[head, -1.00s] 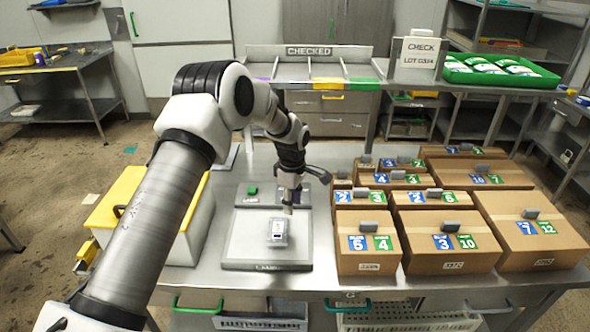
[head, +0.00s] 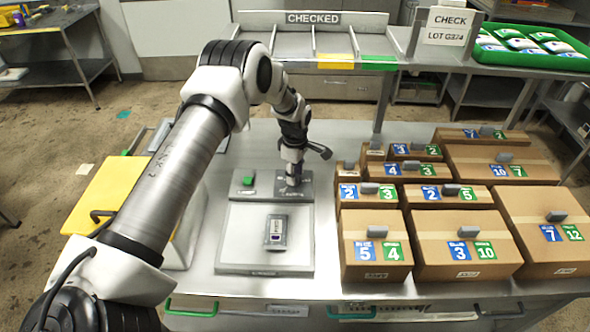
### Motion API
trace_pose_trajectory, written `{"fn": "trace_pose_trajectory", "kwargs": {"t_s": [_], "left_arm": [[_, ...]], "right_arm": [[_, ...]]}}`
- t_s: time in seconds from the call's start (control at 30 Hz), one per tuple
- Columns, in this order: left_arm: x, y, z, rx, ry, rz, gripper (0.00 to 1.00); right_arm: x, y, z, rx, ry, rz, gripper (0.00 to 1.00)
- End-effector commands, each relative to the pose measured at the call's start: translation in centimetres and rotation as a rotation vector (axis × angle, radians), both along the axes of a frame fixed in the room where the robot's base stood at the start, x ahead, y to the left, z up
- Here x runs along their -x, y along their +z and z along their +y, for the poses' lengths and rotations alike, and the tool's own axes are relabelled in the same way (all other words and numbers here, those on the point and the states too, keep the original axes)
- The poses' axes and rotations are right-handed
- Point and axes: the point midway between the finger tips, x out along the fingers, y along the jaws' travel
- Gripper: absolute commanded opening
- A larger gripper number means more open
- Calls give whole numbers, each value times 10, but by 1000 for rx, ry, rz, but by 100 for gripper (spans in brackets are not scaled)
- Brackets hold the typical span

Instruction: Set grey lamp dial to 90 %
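My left gripper (head: 293,182) points down at the right part of a grey control panel (head: 268,188) behind a light plate. Its fingers look close together, but they are too small to tell whether they are shut or hold anything. The grey lamp dial cannot be made out; the spot under the fingertips is hidden. A green button (head: 248,182) is on the left part of the panel. My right gripper is not in view.
Several cardboard boxes (head: 375,262) with numbered labels fill the table's right side. A yellow-lidded bin (head: 105,195) stands at the left. The CHECKED rack (head: 313,18) stands behind.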

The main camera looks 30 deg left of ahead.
Motion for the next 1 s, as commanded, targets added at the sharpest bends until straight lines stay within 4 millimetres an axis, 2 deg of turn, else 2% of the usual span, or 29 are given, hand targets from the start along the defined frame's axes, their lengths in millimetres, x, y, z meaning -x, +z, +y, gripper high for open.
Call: {"fn": "trace_pose_trajectory", "kwargs": {"t_s": [0.27, 0.3, 0.37, 0.4, 0.77, 1.0], "left_arm": [[0, -8, 0, 0, 0, -1, 40], [0, -8, 0, 0, 0, -1, 36], [0, -8, 0, 0, 0, 0, 15], [0, -8, 0, 0, 0, -1, 1], [1, -10, 0, 0, -8, 3, 0], [3, -12, 0, 0, -77, 5, 0]], "right_arm": [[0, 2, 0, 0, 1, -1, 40], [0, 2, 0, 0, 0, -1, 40], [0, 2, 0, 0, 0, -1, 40], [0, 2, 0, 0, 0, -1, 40], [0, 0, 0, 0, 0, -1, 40], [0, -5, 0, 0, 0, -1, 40]]}}
